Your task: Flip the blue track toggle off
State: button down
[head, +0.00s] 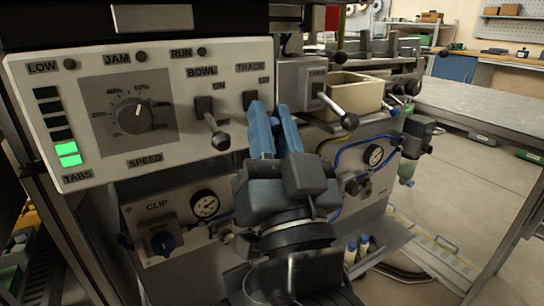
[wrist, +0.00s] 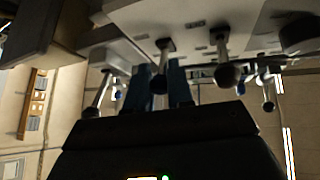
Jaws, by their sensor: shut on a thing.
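The track toggle (head: 250,101) is on the pale control panel under the label TRACK, right of the bowl toggle (head: 205,104). In the head view my gripper (head: 268,115) is in front of it and hides its lever. In the wrist view the toggle lever (wrist: 158,82), with a dark ball end, stands between the two blue fingertips (wrist: 160,72). My gripper is shut on this lever. The lever's exact tilt cannot be told.
The bowl lever's ball (head: 220,141) hangs close left of my fingers. The grey table (head: 480,98) stands farther right.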

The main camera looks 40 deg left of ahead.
jog(key=shift+a+f+m+t+b, duration=0.15)
jog(key=shift+f+m+t+b, duration=0.3)
jog(key=shift+b, duration=1)
jog(key=shift+r, duration=0.15)
jog(key=c, duration=1)
grip_release()
jog(key=b+v, duration=0.2)
jog(key=v, duration=0.6)
jog(key=shift+b, duration=0.4)
jog(key=shift+w, duration=0.1)
